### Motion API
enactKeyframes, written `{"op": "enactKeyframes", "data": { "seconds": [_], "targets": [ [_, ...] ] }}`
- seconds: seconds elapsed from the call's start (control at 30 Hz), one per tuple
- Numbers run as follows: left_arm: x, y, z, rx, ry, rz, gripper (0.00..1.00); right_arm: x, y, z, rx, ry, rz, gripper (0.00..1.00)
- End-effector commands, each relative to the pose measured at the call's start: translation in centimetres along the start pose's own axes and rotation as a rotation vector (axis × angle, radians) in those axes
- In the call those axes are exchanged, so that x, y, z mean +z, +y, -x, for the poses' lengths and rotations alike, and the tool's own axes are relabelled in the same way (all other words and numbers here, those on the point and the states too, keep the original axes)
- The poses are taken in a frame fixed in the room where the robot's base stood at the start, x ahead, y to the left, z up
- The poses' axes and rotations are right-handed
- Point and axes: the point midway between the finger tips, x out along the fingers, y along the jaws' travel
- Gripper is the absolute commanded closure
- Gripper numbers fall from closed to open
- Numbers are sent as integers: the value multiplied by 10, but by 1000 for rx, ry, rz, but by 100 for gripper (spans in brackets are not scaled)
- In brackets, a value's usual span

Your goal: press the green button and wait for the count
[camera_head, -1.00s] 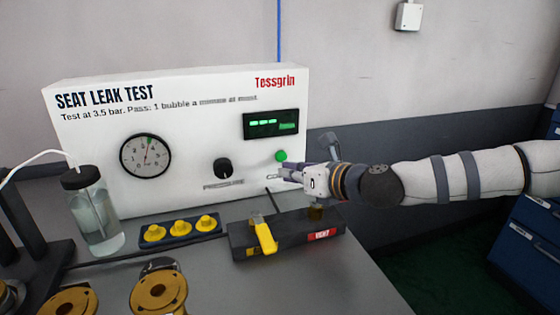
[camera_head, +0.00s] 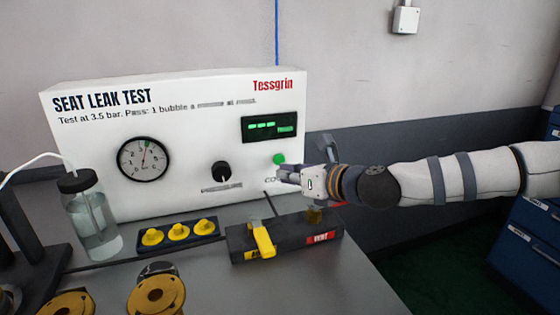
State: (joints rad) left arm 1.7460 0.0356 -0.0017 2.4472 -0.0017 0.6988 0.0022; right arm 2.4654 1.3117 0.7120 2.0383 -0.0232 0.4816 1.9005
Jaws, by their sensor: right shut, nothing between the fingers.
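The green button (camera_head: 279,159) is on the right side of the white panel's front, below the display. The display (camera_head: 269,126) shows green dashes and a small green block whose text is too small to read. My right gripper (camera_head: 280,174) is shut and empty. Its fingertips are just below the green button in the picture, close to the panel face. I cannot tell whether they touch the panel; the button itself is still visible above them. My left gripper is not in view.
The white seat leak test panel (camera_head: 90,135) carries a round gauge (camera_head: 143,158) and a black knob (camera_head: 221,172). In front are a dark block with a yellow lever (camera_head: 263,240), a tray of yellow caps (camera_head: 178,232), a water bottle (camera_head: 91,220) and brass flanged parts (camera_head: 157,296).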

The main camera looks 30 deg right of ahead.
Motion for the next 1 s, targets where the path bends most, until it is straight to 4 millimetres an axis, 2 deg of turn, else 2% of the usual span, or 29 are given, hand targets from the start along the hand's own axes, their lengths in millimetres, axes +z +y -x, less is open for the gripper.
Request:
{"op": "enactKeyframes", "data": {
  "seconds": [1.0],
  "targets": [
    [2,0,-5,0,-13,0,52,3,-3,-8,0,0,0,100]
  ]
}}
